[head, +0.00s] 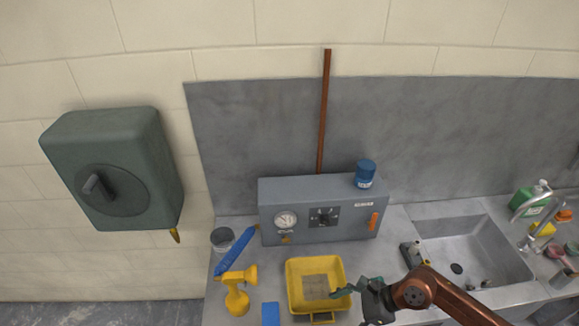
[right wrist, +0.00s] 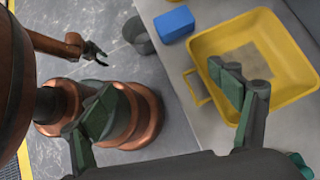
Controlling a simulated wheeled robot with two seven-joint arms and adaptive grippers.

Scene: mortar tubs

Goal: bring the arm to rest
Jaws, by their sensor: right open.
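My right gripper (head: 352,288) comes in from the lower right in the head view, over the right edge of a yellow tub (head: 290,272). In the right wrist view its green-padded fingers (right wrist: 165,98) are wide apart with nothing between them. The tub (right wrist: 205,45) shows beyond one finger, with a greyish square patch on its floor. My left gripper (right wrist: 97,53) is small at the upper left of the right wrist view, over the floor, away from the counter. Its jaw state is too small to tell. It is not in the head view.
A blue block (head: 270,314), a yellow spray bottle (head: 237,292) and a grey cup (head: 223,239) stand left of the tub. A grey gauge box (head: 300,212) with a blue jar (head: 365,173) on top stands behind. A sink (head: 475,250) lies right.

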